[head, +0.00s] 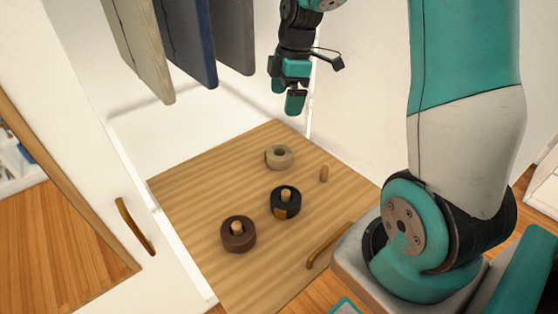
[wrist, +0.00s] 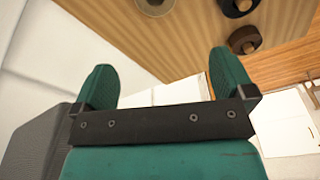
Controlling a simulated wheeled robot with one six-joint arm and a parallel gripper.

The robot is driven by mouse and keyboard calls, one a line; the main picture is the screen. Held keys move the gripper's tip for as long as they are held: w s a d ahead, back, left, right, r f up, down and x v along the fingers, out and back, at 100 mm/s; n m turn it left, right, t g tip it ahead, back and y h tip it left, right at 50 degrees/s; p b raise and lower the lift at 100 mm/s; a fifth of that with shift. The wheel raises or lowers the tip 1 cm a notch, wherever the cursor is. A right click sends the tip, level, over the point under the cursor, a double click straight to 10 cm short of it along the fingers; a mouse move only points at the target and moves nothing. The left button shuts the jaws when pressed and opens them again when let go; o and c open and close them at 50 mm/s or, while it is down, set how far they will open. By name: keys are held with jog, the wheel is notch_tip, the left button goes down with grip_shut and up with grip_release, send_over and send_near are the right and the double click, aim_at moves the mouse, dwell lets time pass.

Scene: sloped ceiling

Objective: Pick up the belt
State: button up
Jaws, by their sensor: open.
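Three rolled-up belts sit on a wooden board: a beige belt (head: 280,157) at the back, a black belt (head: 285,203) with a tan patch in the middle, and a dark brown belt (head: 238,236) at the front left. My gripper (head: 289,100) is open and empty above and beyond the board's back edge, apart from all the belts. Its two fingers (wrist: 163,68) are spread in the wrist view.
Hanging garments (head: 185,40) are above at the upper left. A white door (head: 90,190) with a handle stands open at left. White walls enclose the back.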

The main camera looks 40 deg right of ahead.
aim_at(280, 153)
jog(key=f, duration=0.6)
jog(key=f+b, duration=0.1)
jog(key=f, duration=0.5)
jog(key=w+a+f+b, duration=0.1)
jog(key=f, duration=0.4)
jog(key=shift+f, duration=0.4)
jog(key=c, duration=1)
